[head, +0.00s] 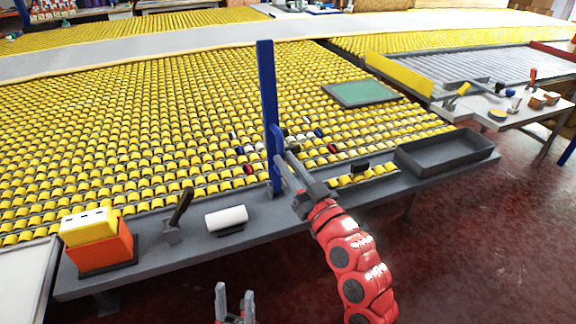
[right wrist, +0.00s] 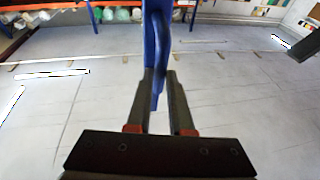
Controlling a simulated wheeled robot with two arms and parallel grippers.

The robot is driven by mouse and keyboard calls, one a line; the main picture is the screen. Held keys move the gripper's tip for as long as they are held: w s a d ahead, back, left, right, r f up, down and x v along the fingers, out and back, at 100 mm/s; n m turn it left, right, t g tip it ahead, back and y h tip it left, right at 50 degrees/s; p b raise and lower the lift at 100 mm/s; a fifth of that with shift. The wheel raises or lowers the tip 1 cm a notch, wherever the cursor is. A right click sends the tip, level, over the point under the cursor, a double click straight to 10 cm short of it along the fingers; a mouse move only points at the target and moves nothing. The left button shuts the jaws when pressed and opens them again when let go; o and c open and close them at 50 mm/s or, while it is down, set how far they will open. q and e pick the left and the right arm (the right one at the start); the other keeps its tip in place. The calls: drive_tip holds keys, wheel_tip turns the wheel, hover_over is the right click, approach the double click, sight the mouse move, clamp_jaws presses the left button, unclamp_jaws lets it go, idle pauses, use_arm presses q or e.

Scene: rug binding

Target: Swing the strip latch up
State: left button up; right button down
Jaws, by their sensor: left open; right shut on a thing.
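The strip latch (head: 267,85) is a tall blue bar standing upright at the front edge of the roller table, with a blue handle (head: 278,140) on its right side. My right gripper (head: 280,165) reaches it from the lower right and is shut on the handle. In the right wrist view the blue latch (right wrist: 156,40) rises between the fingers of my right gripper (right wrist: 158,85). The fingers hide part of the handle. My left gripper (head: 235,296) is low at the bottom edge of the head view, open and empty, apart from the table.
Along the table's front edge are an orange and yellow box (head: 95,245), a dark lever tool (head: 178,215), a white roll (head: 226,218) and a grey tray (head: 447,152). Small coloured pieces lie behind the latch. A green pad (head: 360,93) lies farther back.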

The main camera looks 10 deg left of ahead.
drive_tip(key=shift+f, duration=0.2)
drive_tip(key=c, duration=0.8)
unclamp_jaws()
drive_tip(key=shift+r, duration=0.1)
drive_tip(key=p+v, duration=0.3)
drive_tip(key=v, duration=1.4)
drive_tip(key=shift+s, duration=0.2)
drive_tip(key=shift+d, duration=0.1)
